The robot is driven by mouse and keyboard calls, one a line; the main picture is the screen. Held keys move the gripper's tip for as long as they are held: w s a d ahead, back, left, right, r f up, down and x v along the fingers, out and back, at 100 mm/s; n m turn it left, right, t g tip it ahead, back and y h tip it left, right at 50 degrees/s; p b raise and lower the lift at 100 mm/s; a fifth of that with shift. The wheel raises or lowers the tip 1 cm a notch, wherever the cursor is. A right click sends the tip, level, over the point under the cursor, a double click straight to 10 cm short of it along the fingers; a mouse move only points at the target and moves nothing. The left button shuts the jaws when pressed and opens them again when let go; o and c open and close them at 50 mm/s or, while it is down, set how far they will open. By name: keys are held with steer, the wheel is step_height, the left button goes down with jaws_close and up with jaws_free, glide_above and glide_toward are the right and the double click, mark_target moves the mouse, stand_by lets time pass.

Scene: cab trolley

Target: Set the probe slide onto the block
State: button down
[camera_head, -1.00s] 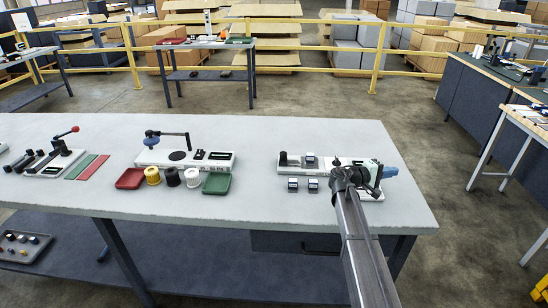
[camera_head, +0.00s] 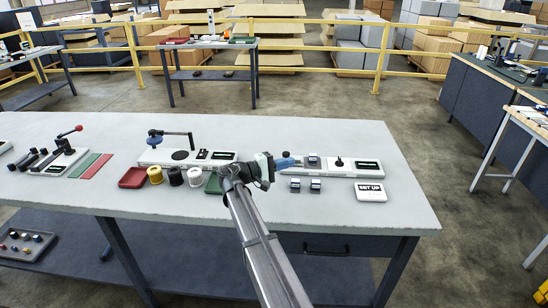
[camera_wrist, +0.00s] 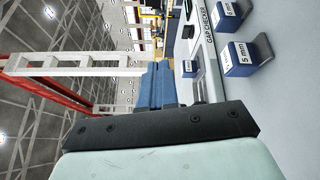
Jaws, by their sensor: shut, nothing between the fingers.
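The white gap checker fixture (camera_head: 369,174) lies on the right part of the table; its label shows in the wrist view (camera_wrist: 209,47). A small dark block with a pale face (camera_head: 313,161) sits on the fixture, and it appears in the wrist view (camera_wrist: 190,67). My gripper (camera_head: 290,162) is at the fixture's left end, with its blue fingers shut, empty and pointing right toward that block. I cannot tell whether they touch anything. A dark part behind the fingertips, possibly the probe slide (camera_head: 285,154), is mostly hidden.
Two loose blocks (camera_head: 316,185) stand on the table in front of the fixture; one reads 5 mm in the wrist view (camera_wrist: 239,57). A SET UP card (camera_head: 371,192) lies to their right. Left are a green tray (camera_head: 212,183), several spools (camera_head: 175,176) and another fixture (camera_head: 160,157).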

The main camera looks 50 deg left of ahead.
steer(key=s+a+f+y, duration=0.1)
steer(key=s+a, duration=0.3)
steer(key=s, duration=0.2)
steer(key=s+a+f+y, duration=0.1)
steer(key=s+a+y, duration=0.1)
steer(key=s+a, duration=0.2)
steer(key=s+a+f+y, duration=0.2)
steer(key=s+a, duration=0.3)
steer(key=s, duration=0.4)
steer(key=shift+s+f+n+t, duration=0.1)
steer(key=shift+s+n+t, duration=0.2)
steer(key=shift+n+t, duration=0.1)
steer(key=shift+w, duration=0.1)
steer(key=w, duration=1.9)
steer(key=shift+w, duration=0.35)
steer(key=shift+w+d, duration=0.8)
steer(key=shift+w, duration=0.05)
steer(key=shift+w+d, duration=0.6)
steer(key=shift+w, duration=0.1)
